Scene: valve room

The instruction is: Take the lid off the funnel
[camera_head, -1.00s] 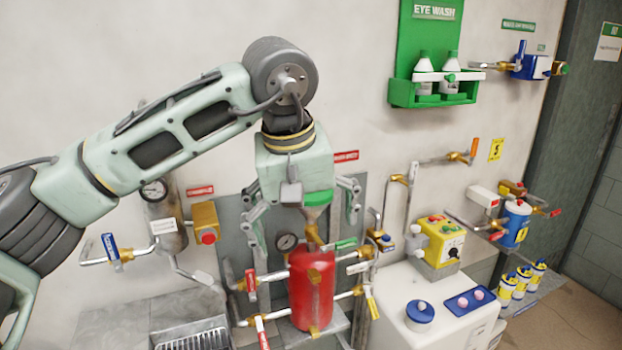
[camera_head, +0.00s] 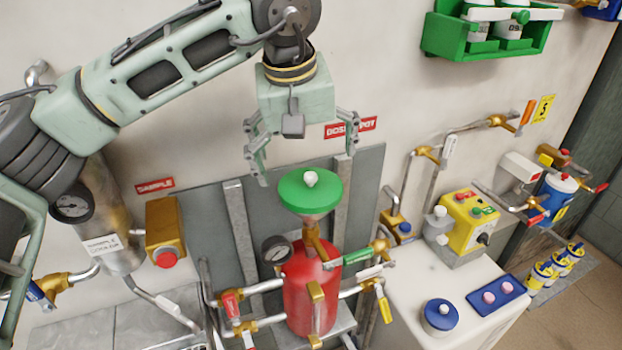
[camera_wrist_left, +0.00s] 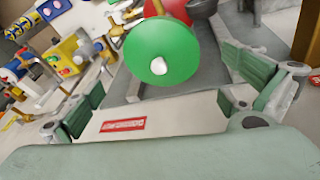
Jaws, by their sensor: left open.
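The green lid (camera_head: 311,193) with a small white knob sits on the funnel (camera_head: 309,222) above the red pot (camera_head: 311,290). The lid also shows in the left wrist view (camera_wrist_left: 161,49), between the spread fingers and ahead of them. My left gripper (camera_head: 307,165) is open and empty, just above and behind the lid in the head view, with its fingers pointing down. The knob is not between the fingertips. Most of the funnel's cone is hidden under the lid. My right gripper is not in view.
Brass valves and pipes surround the red pot, with a pressure gauge (camera_head: 277,249) at its left. A metal cylinder (camera_head: 108,215) stands at left. A white cabinet (camera_head: 420,305) with a yellow control box (camera_head: 466,225) is at right. A green eyewash shelf (camera_head: 480,42) hangs above.

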